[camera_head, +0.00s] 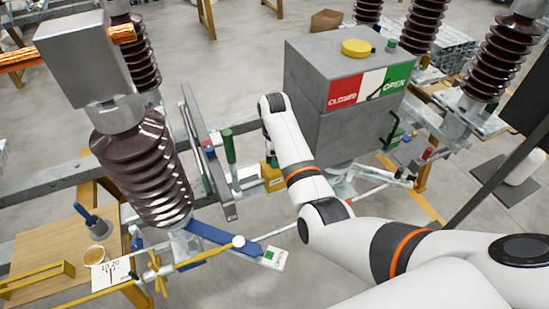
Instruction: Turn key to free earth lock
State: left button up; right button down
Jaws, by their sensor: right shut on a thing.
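My right arm comes in from the lower right, and its wrist bends down beside the grey cabinet (335,125). My right gripper (268,150) is mostly hidden behind the wrist, just above a small yellow lock box (272,180) on the frame. It is shut on what appears to be the key, which is too small and covered to make out. The angle of the key cannot be told. My left gripper is not in view.
The cabinet has a CLOSED/OPEN plate (371,87) and a yellow knob (356,48). A green handle (229,147) stands left of the wrist. A brown ribbed insulator (143,165) and blue lever (208,235) are at left. A wooden table (45,250) is lower left.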

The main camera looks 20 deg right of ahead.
jog(key=n, duration=0.4)
jog(key=shift+n, duration=0.3)
jog(key=n, duration=0.4)
jog(key=shift+n, duration=0.4)
jog(key=c, duration=1.2)
grip_release()
jog(key=shift+w+f, duration=0.1)
jog(key=shift+o, duration=0.2)
jog(key=o, duration=0.6)
jog(key=shift+c, duration=0.2)
